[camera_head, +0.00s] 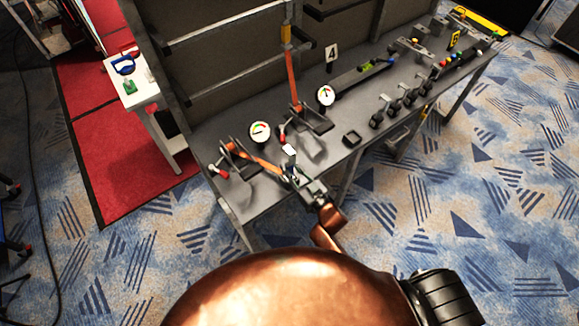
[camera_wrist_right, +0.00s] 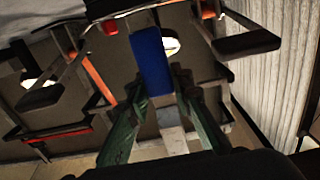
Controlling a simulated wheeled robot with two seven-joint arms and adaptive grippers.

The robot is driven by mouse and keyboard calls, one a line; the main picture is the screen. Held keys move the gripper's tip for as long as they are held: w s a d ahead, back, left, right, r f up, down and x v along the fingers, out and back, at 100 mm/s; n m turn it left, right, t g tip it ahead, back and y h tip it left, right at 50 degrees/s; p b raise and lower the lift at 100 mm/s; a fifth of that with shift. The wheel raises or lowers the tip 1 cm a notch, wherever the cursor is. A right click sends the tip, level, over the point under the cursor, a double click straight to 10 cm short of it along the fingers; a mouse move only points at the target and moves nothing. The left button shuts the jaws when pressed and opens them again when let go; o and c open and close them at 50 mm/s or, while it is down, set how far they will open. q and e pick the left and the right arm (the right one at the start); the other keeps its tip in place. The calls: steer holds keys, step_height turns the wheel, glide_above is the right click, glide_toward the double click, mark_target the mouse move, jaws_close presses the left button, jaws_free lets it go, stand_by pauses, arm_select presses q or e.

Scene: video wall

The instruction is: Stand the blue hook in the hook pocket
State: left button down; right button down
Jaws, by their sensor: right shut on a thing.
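My right gripper (camera_head: 291,174) is over the front edge of the grey bench, near the orange strap. In the right wrist view, its green-tinted fingers (camera_wrist_right: 160,90) are shut on the blue hook (camera_wrist_right: 150,60), which extends beyond the fingertips as a flat blue block. The hook is too small to make out clearly in the head view. A small dark square holder (camera_head: 352,138) sits on the bench to the right of the gripper; I cannot tell for sure whether it is the hook pocket. My left gripper is not in view.
The bench (camera_head: 330,165) carries two round gauges (camera_head: 259,132) (camera_head: 325,96), ratchet straps (camera_head: 262,160) (camera_head: 293,75) and several black clamps (camera_head: 390,105). A white side table (camera_head: 137,92) is at the left. Bench surface near the square holder is clear.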

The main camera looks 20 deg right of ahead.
steer(key=c, duration=1.7)
jaws_free()
steer(key=shift+f, duration=0.1)
steer(key=shift+r, duration=0.2)
steer(key=v, duration=1.2)
